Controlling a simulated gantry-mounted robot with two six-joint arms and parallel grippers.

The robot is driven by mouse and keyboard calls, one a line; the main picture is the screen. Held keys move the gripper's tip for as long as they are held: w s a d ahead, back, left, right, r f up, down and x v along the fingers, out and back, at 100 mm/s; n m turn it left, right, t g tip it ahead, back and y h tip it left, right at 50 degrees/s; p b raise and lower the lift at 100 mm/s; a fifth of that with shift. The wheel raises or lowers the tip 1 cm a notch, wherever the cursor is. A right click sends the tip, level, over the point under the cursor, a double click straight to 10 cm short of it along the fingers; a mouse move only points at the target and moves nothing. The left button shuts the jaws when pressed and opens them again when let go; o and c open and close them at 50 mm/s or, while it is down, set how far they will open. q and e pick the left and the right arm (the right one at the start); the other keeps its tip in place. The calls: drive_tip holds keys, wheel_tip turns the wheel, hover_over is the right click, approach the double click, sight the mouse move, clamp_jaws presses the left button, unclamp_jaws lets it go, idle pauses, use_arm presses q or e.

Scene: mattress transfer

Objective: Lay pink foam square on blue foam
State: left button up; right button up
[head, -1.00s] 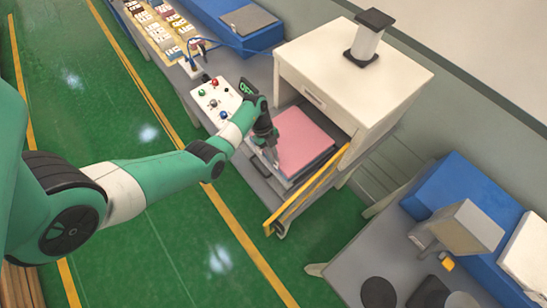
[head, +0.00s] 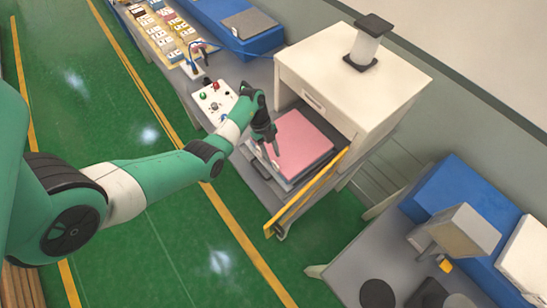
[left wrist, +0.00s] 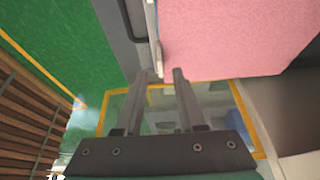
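The pink foam square (head: 302,142) lies flat on a grey tray (head: 286,183) in the open front of a white cabinet. My left gripper (head: 275,151) is at its near left edge, pointing down. In the left wrist view, the two fingertips (left wrist: 162,74) stand apart beside the corner of the pink foam (left wrist: 230,40), with a gap between them; contact cannot be told. Two large blue blocks are in the head view, one at the top (head: 205,22) and one at the right (head: 452,195); which is the blue foam is unclear. My right gripper is out of view.
The white cabinet (head: 345,75) overhangs the foam's far side. A control box with buttons (head: 214,103) stands left of the gripper. The green floor (head: 170,240) in front is clear.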

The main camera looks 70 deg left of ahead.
use_arm(q)
drive_tip(key=p+v, duration=0.1)
drive_tip(key=v, duration=0.7)
drive_tip(key=shift+a+r, duration=0.15)
drive_tip(key=shift+r, duration=0.2)
drive_tip(key=shift+w, duration=0.1)
